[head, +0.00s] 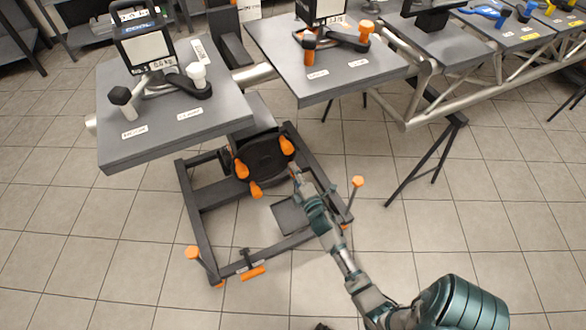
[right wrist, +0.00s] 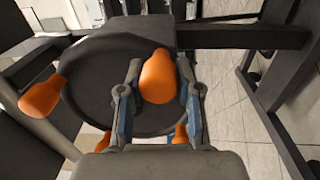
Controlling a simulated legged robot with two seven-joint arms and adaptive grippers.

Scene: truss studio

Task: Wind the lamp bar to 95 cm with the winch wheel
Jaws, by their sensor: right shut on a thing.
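The winch wheel (head: 262,160) is a black disc with several orange knobs, low on the dark stand in the head view. It also fills the left and middle of the right wrist view (right wrist: 95,100). My right gripper (head: 295,172) is at the wheel's right side. In the right wrist view its two fingers (right wrist: 160,85) are closed around one orange knob (right wrist: 158,72), one finger on each side. A silver tube (head: 254,75), possibly part of the lamp bar, shows between two grey boards above the wheel. No height reading is legible. My left gripper is not in view.
The stand's dark base frame (head: 196,222) lies on the tiled floor, with orange-topped screws (head: 192,253) at its corners. Grey boards (head: 160,150) carrying boxed items and clamps overhang behind the wheel. A silver truss (head: 405,124) runs right.

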